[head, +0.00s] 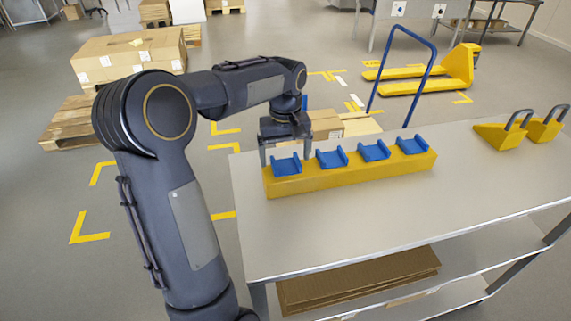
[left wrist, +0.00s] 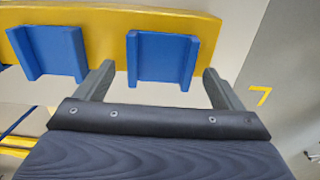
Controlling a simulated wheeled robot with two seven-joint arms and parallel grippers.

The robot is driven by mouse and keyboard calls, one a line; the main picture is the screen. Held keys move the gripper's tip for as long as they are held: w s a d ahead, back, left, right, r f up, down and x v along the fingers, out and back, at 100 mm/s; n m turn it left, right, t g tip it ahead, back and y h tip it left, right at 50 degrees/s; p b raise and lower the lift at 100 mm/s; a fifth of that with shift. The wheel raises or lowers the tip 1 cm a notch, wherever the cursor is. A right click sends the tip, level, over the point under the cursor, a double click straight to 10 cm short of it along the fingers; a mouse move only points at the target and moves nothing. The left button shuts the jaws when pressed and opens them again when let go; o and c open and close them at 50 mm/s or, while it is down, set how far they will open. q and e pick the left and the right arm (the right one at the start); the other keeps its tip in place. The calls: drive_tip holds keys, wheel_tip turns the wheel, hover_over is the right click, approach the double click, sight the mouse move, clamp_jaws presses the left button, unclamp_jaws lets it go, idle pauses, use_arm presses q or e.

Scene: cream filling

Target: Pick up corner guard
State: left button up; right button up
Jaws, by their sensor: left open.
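Several blue corner guards, small channel-shaped pieces, sit in a row on a yellow block (head: 350,178) along the table's back left edge. My left gripper (head: 286,154) is open over the leftmost corner guard (head: 287,166). In the left wrist view, the open fingers of the left gripper (left wrist: 160,72) point toward that guard (left wrist: 162,60), which shows between them. I see no contact, and the exact height gap is unclear. A second guard (left wrist: 55,52) is left of the fingers in that view. My right gripper is not in view.
The grey metal table (head: 370,215) is clear in front of the block. Two yellow wedges with handles (head: 500,134) stand at its right. A blue-handled cart with boxes (head: 325,124) is behind the table. Flat cardboard (head: 360,279) lies on the lower shelf.

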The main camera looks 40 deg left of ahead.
use_arm(q)
drive_tip(key=shift+f, duration=0.15)
drive_tip(key=c, duration=1.1)
